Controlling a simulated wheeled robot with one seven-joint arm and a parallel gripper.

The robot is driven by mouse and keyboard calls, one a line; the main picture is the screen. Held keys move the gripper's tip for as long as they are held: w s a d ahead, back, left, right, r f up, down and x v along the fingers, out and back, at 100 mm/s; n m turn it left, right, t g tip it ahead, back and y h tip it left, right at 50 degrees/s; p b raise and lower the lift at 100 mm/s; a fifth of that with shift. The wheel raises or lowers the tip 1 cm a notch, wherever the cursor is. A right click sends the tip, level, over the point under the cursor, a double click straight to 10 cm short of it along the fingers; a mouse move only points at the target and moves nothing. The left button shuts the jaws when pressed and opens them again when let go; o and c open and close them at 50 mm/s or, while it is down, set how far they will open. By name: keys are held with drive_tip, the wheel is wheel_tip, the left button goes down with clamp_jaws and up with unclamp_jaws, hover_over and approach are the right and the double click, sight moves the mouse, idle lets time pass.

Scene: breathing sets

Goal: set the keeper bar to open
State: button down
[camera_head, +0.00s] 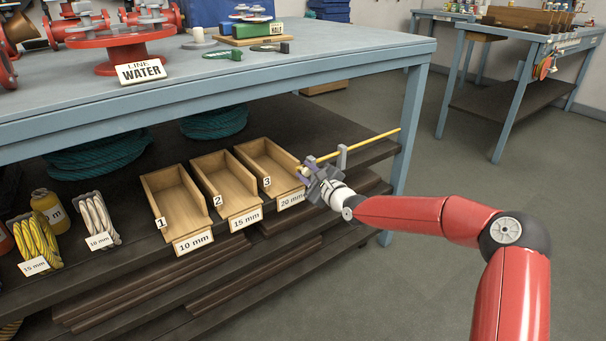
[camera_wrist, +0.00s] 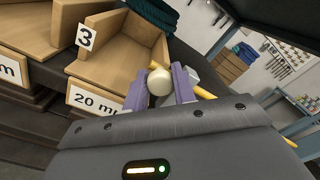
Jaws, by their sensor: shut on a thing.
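The keeper bar (camera_head: 372,142) is a thin yellow rod on the lower shelf, to the right of the bin marked 3. It runs through a grey bracket (camera_head: 342,156) near the shelf's front edge. My gripper (camera_head: 307,170) is at the rod's left end, by the front right corner of bin 3. In the wrist view the purple fingers of my gripper (camera_wrist: 160,88) are shut on a cream round knob (camera_wrist: 160,81). The yellow rod (camera_wrist: 206,94) shows beyond the right finger.
Three wooden bins stand in a row on the shelf: bin 1 (camera_head: 180,207), bin 2 (camera_head: 229,186) and bin 3 (camera_head: 271,163). The blue table leg (camera_head: 407,135) stands by the rod's right end. The floor (camera_head: 405,285) in front is clear.

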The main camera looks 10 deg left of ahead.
drive_tip(key=shift+a+r, duration=0.1)
drive_tip(key=shift+r, duration=0.05)
drive_tip(key=c, duration=1.5)
unclamp_jaws()
drive_tip(key=shift+o, duration=1.2)
drive_tip(key=shift+a, duration=0.2)
drive_tip(key=shift+o, duration=0.6)
drive_tip(key=shift+d, duration=0.1)
drive_tip(key=shift+w+f, duration=0.1)
drive_tip(key=shift+f, duration=0.1)
